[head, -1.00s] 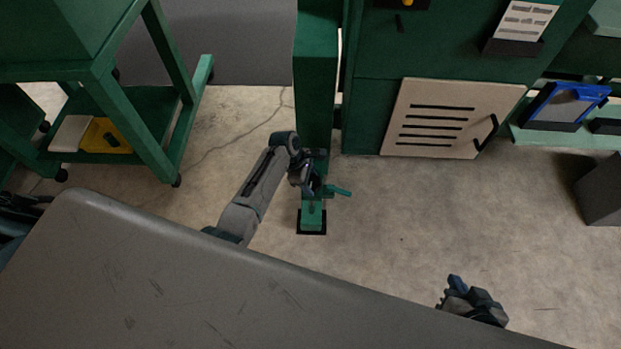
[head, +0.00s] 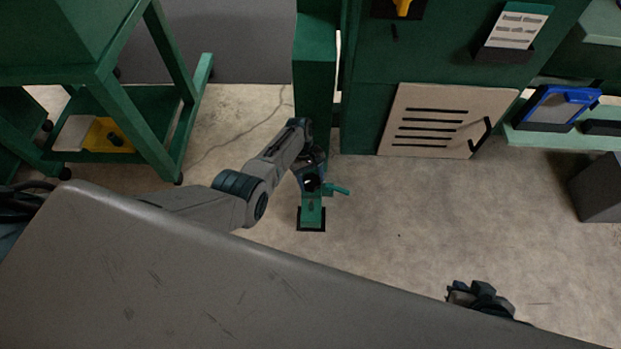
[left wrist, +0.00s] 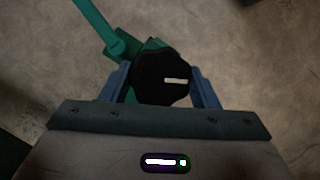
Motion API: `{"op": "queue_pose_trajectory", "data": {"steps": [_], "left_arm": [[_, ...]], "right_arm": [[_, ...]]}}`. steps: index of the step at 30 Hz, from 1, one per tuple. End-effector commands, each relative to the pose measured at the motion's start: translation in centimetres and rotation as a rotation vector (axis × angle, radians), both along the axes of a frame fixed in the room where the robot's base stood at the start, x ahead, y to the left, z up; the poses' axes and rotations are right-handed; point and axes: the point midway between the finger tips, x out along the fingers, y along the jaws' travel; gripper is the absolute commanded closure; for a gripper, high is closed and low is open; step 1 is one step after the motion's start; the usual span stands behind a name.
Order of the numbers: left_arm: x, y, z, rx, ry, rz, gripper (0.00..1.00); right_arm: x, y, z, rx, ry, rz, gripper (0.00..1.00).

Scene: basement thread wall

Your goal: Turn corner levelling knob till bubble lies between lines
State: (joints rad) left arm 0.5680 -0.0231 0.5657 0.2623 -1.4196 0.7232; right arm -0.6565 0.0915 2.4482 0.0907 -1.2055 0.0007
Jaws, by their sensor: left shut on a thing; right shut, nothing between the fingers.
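The black levelling knob (left wrist: 160,78) with a pale mark lies between the blue fingers of my left gripper (left wrist: 161,88) in the left wrist view. The gripper is shut on it. In the head view my left gripper (head: 309,180) is at the green foot bracket (head: 312,212) at the base of the green post (head: 314,95), and it hides most of the knob. A teal lever (head: 338,189) sticks out to the right of the bracket. No bubble or lines can be made out. My right gripper (head: 478,293) is at the lower right, partly hidden by the grey surface, shut and empty.
A grey surface (head: 190,285) fills the foreground. A green trolley (head: 165,160) stands at left. A beige slotted panel (head: 432,120) leans by the green cabinet, and a blue-framed tray (head: 555,108) is at right. The concrete floor (head: 420,210) between is clear.

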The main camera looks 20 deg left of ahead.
Motion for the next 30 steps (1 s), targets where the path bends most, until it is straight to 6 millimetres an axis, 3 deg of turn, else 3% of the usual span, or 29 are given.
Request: {"op": "queue_pose_trajectory", "data": {"steps": [15, 30], "left_arm": [[0.0, -0.2, -0.1, -0.001, 0.002, -0.395, 0.68], [0.03, -0.21, -0.09, 0.0, 0.001, -0.507, 0.68]], "right_arm": [[0.26, 0.42, -0.46, 0.025, -0.043, -0.001, 1.0], [0.34, 0.71, -0.58, 0.038, -0.057, -0.009, 1.0]]}}
